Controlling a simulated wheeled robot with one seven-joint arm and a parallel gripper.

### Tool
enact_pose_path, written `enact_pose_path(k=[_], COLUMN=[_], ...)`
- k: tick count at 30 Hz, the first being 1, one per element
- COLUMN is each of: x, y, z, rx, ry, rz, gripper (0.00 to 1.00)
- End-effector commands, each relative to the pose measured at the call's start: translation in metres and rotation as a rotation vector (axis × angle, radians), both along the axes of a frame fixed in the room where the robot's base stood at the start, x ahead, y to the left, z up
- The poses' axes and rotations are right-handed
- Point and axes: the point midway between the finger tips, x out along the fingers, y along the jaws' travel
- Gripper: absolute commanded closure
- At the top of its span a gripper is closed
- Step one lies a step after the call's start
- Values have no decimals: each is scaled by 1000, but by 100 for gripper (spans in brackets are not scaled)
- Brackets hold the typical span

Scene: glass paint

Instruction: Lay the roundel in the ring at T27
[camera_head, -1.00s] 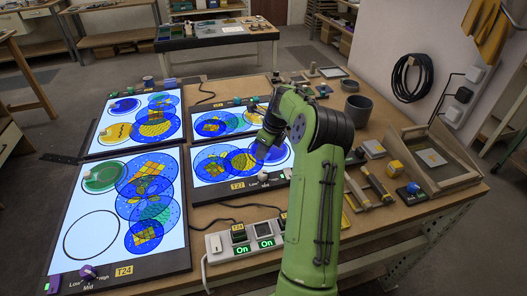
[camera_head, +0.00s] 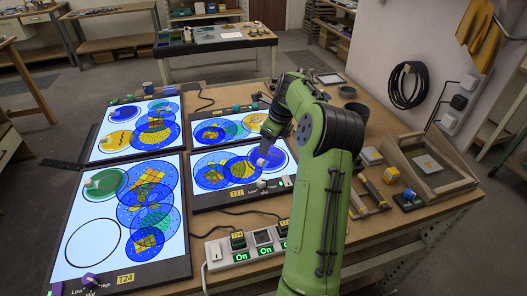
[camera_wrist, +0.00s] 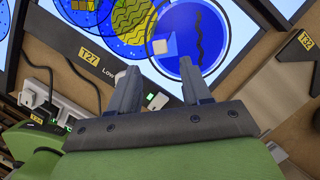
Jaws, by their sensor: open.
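In the head view my gripper (camera_head: 266,147) partly covers the roundel. The T27 label (camera_head: 237,193) is on the front edge.
The T24 panel (camera_head: 125,279) at left holds a green disc (camera_head: 106,182) and an empty ring (camera_head: 66,243). Patterned discs overlap on T27's left. A power strip (camera_head: 216,254) stands in front.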

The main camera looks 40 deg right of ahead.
Motion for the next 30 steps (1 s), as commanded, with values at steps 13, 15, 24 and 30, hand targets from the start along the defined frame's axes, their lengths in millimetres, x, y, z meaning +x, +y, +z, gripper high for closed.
enact_pose_path(k=[13, 15, 24, 30], x=[-11, -6, -57, -157], y=[3, 27, 219, 304], z=[47, 58, 132, 131], rx=[-15, -73, -567, -880], ry=[3, 11, 57, -17], rz=[34, 160, 1335, 2128], gripper=[52, 52, 52, 52])
